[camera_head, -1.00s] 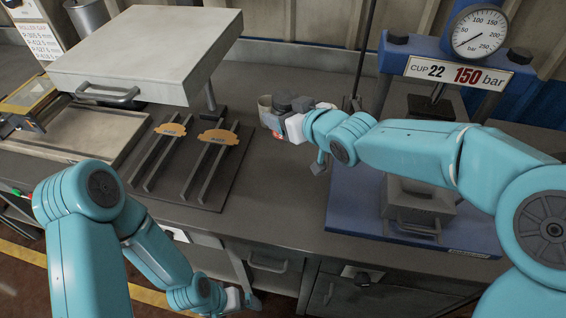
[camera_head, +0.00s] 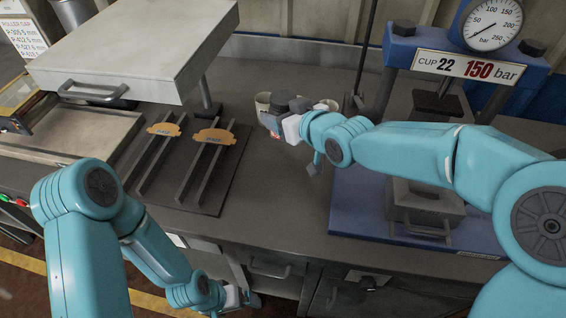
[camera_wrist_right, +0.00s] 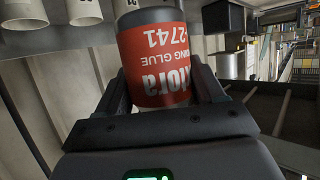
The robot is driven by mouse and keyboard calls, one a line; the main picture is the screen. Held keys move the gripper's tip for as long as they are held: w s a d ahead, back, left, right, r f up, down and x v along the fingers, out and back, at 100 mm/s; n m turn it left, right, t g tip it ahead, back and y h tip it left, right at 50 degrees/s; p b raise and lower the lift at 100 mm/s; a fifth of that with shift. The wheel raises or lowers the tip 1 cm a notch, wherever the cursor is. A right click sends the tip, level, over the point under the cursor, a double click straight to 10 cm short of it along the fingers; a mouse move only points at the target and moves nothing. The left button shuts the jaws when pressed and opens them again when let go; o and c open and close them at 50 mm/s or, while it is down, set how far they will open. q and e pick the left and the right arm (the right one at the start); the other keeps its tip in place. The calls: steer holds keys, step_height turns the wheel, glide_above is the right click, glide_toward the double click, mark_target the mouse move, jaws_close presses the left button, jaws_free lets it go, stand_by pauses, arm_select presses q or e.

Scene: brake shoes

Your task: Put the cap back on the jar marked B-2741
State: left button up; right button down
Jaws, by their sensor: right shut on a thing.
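A dark grey jar with a red label (camera_wrist_right: 158,55) reading "2741" and "GLUE" upside down fills the middle of the right wrist view. My right gripper (camera_wrist_right: 165,92) is shut on it, one dark finger at each side. In the head view the right gripper (camera_head: 275,124) is over the bench, just right of the rack, and a bit of the red label shows beside it. I cannot make out a separate cap, or whether the jar has one on. My left gripper (camera_head: 238,298) hangs low at the bench front; its fingers are too small to read.
Pale cups (camera_wrist_right: 82,12) stand behind the jar. A rack with two brake shoes (camera_head: 214,136) lies on the bench to the left, under a raised pale lid (camera_head: 140,45). A blue press (camera_head: 365,205) stands to the right. The bench front centre (camera_head: 265,205) is clear.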

step_height(320, 180, down, 14)
steer(key=shift+f+p, duration=0.1)
steer(key=shift+p, duration=0.35)
stand_by(0.4)
steer(key=shift+f+b, duration=0.15)
steer(key=shift+b, duration=0.2)
steer(key=shift+c, duration=0.7)
jaws_free()
